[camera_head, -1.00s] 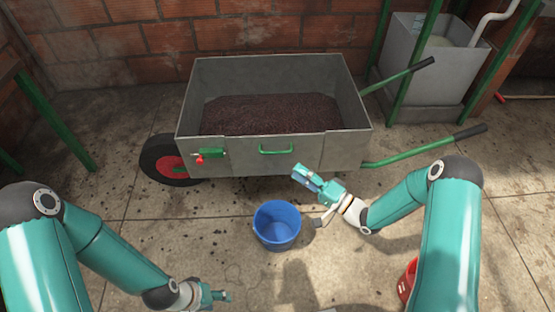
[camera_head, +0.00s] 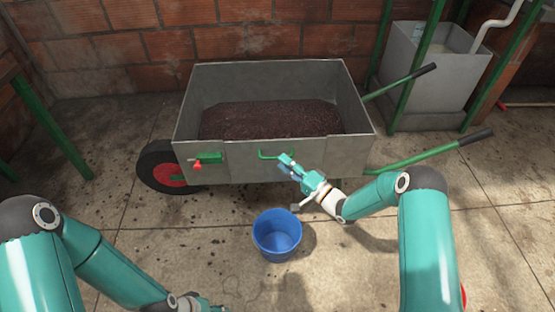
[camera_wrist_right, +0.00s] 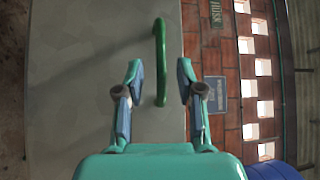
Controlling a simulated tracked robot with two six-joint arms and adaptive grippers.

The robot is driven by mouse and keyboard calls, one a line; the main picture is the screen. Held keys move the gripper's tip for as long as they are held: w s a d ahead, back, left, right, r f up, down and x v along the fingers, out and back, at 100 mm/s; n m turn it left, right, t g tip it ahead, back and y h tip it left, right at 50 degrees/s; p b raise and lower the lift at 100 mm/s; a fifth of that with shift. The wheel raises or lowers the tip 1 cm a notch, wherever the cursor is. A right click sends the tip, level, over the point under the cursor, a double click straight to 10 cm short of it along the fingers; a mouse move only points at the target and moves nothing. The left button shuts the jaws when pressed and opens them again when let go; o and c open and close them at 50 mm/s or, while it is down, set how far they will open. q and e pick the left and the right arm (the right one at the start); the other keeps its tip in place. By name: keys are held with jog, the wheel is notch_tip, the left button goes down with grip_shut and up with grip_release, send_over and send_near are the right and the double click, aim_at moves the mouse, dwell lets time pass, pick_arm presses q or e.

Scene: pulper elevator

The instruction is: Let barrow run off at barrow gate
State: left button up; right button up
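The grey metal barrow (camera_head: 330,163) stands before the brick wall, holding dark brown pulp (camera_head: 268,120). Its front side carries a green handle (camera_head: 268,156) and, left of it, a green latch (camera_head: 209,157) with a red knob. My right gripper (camera_head: 284,165) is just in front of the handle's right end. In the right wrist view its fingers (camera_wrist_right: 159,98) are spread, with the green handle (camera_wrist_right: 160,50) standing ahead and in line with the gap. The handle is not gripped. My left gripper (camera_head: 205,304) is low at the bottom edge, partly cut off.
A blue bucket (camera_head: 278,236) stands on the floor in front of the barrow, below my right gripper. The barrow's wheel (camera_head: 168,167) is at the left, its shafts (camera_head: 430,153) at the right. A grey tank (camera_head: 436,75) stands behind right. Open floor lies left of the bucket.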

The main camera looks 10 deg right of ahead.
aim_at(277, 157)
jog(key=shift+x, duration=1.8)
grip_shut()
